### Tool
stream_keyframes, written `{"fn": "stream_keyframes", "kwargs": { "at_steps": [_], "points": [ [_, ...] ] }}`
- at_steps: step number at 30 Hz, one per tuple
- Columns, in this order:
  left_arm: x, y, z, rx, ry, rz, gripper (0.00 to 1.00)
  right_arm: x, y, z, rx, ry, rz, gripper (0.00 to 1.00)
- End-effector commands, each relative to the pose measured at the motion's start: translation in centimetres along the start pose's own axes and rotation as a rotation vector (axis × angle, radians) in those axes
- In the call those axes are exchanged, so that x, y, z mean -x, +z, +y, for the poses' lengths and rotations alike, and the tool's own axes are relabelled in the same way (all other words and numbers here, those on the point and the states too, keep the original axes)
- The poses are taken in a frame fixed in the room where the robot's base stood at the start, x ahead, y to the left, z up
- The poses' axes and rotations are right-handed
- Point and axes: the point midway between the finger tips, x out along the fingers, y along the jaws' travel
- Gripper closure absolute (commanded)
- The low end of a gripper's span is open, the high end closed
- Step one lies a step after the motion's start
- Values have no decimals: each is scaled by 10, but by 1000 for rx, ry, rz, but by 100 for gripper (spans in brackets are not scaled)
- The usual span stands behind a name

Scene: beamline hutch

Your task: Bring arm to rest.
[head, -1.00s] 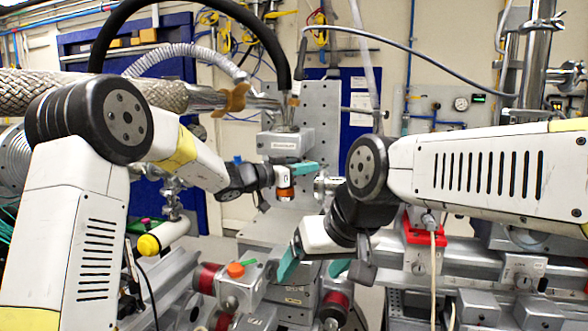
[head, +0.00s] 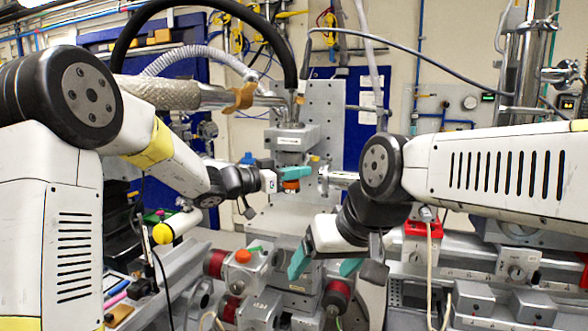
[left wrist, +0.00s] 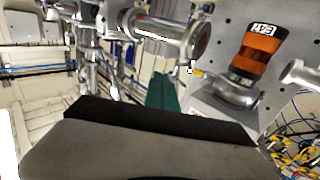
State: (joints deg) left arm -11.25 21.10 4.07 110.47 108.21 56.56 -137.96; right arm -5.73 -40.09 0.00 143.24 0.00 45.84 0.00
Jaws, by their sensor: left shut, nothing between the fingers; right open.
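My left arm comes in from the left and reaches toward the middle of the head view. Its gripper (head: 300,171), with teal fingers, is shut and empty, in front of the grey metal stage. An orange and black cylinder shows just below these fingers (head: 291,185); I cannot tell whether they touch. In the left wrist view the teal fingers (left wrist: 165,92) are together, and the orange cylinder (left wrist: 259,47) stands upright to their right, apart in the picture. My right gripper (head: 325,265) is open and empty, lower, above the bench, its teal fingers apart.
A perforated grey plate (head: 322,122) stands behind the left gripper. A thick black hose (head: 205,8) arches above it. A block with an orange knob (head: 243,256) sits below, left of the right gripper. A red bracket (head: 424,230) is at right.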

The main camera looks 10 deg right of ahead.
Motion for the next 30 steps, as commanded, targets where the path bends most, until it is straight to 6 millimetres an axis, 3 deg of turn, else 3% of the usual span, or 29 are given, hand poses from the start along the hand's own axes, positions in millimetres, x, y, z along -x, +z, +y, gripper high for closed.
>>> {"fn": "stream_keyframes", "kwargs": {
  "at_steps": [8, 11, 14, 18, 21, 25, 30],
  "points": [
    [23, -1, 20, 7, 6, -8, 100, 0, 0, 0, 0, 0, 0, 21],
    [36, -4, 37, 45, 39, -54, 100, 0, 0, 0, 0, 0, 0, 21],
    [61, -4, 68, 124, 85, -160, 100, 0, 0, 0, 0, 0, 0, 21],
    [116, 11, 114, 268, 80, -383, 100, 0, 0, 0, 0, 0, 0, 21],
    [160, 28, 137, 369, 6, -544, 100, 0, 0, 0, 0, 0, 0, 21],
    [222, 52, 156, 482, -174, -721, 100, 0, 0, 0, 0, 0, 0, 21],
    [304, 76, 163, 597, -507, -842, 100, 0, 0, 0, 0, 0, 0, 21]
  ]
}}
